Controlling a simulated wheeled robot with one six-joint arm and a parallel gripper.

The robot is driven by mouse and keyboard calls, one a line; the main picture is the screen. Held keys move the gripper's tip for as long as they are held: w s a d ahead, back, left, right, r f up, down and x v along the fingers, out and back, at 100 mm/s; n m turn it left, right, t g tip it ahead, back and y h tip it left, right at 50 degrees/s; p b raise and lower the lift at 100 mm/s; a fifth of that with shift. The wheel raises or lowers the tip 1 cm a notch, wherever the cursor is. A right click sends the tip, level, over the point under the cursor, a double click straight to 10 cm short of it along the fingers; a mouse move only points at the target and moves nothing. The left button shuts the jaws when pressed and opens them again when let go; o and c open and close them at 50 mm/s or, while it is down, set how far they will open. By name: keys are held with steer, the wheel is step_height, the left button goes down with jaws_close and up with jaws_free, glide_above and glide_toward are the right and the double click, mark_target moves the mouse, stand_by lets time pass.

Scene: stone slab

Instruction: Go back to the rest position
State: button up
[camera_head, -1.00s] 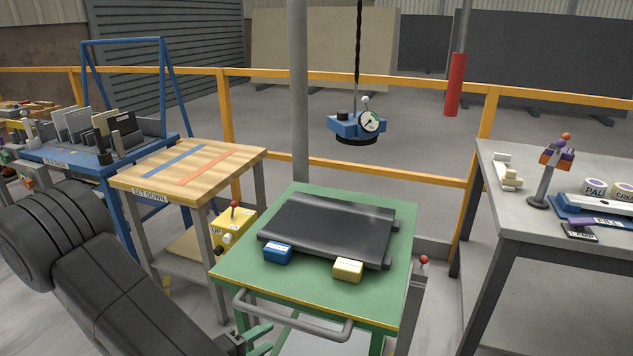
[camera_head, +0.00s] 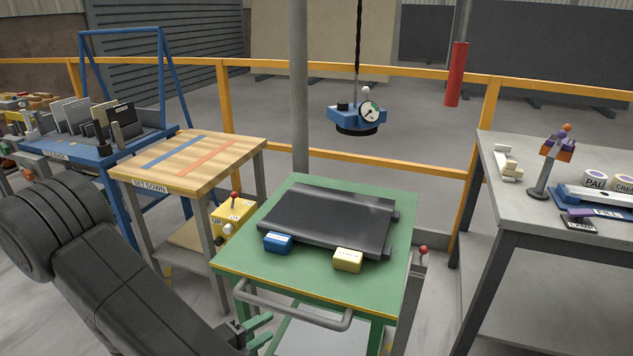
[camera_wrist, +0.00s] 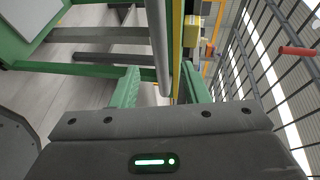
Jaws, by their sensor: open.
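My gripper (camera_head: 262,330) is at the bottom of the head view, low beside the near left corner of the green cart (camera_head: 345,294). Its two green fingers are spread apart in the wrist view (camera_wrist: 160,88). The cart's grey handle (camera_head: 295,310) is close to the right of the fingers in the head view. In the wrist view a grey bar (camera_wrist: 157,40) shows between the fingers, and I cannot tell how far beyond them it is. Nothing is held.
On the cart lie a dark roller-edged slab (camera_head: 330,220), a blue block (camera_head: 277,243) and a yellow block (camera_head: 348,260). A striped wooden table (camera_head: 190,160) stands left, a grey bench (camera_head: 520,200) right. A blue hoist unit (camera_head: 345,117) hangs behind.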

mark_target(284, 313)
steer(key=shift+b+x, duration=0.6)
steer(key=shift+x, duration=3.95)
steer(key=shift+w+d, duration=0.1)
steer(key=shift+w, duration=0.1)
steer(key=shift+w+d, duration=0.1)
steer(key=shift+w, duration=0.25)
steer(key=shift+s, duration=0.1)
